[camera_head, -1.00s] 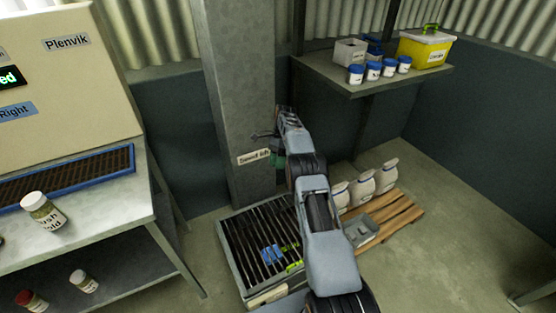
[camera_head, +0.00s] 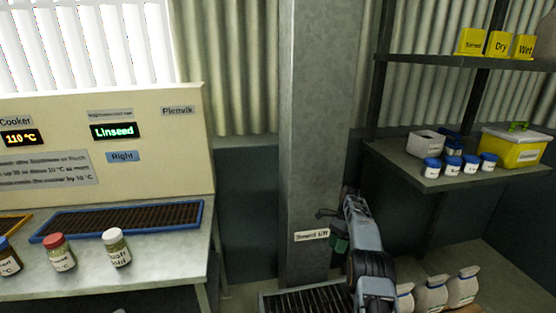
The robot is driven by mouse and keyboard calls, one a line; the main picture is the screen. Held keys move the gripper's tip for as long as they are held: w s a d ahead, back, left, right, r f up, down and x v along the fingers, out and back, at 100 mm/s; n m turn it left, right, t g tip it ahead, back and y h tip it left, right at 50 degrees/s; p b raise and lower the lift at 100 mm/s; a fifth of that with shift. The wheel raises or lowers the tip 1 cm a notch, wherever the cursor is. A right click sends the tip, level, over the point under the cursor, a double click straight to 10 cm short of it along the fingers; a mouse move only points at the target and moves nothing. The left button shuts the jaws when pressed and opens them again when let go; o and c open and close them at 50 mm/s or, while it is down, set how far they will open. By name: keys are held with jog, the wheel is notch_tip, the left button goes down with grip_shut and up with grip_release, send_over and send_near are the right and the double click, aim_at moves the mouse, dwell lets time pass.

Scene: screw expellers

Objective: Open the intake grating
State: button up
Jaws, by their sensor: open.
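The intake grating (camera_head: 300,302), a frame of dark parallel bars, lies low at the foot of the grey column. Only its back part shows at the bottom edge of the view; the rest is cut off, and my arm covers its right side. My gripper (camera_head: 327,213) is open, in front of the column and well above the grating, apart from it. The fingers are small and dark here. A small green part (camera_head: 340,243) shows just below the gripper; I cannot tell what it belongs to.
The grey column (camera_head: 313,120) carries a "Seed Lift" label (camera_head: 311,235). At left is a bench with a blue-framed grate (camera_head: 120,220), jars and a panel reading "Linseed". At right, a shelf (camera_head: 440,178) holds jars and a yellow box (camera_head: 514,148). White sacks (camera_head: 432,295) stand below.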

notch_tip(320, 180, down, 5)
jog(key=n, duration=0.3)
jog(key=s+a+r+n+t+h+p, duration=0.1)
jog(key=s+a+r+n+t+p, duration=0.2)
jog(key=s+r, duration=0.7)
jog(key=s+a+r+n+t+h+p, duration=0.1)
jog(key=s+a+r+n+t+p, duration=0.2)
jog(key=s+r+n+p, duration=0.3)
jog(key=s+a+r+n+t+h+p, duration=0.2)
jog(key=s+a+r+n+p, duration=0.2)
jog(key=s+r, duration=1.1)
notch_tip(320, 180, up, 4)
jog(key=shift+s+r+n+t+p, duration=0.2)
jog(key=shift+n+t+p, duration=0.25)
jog(key=shift+p, duration=0.6)
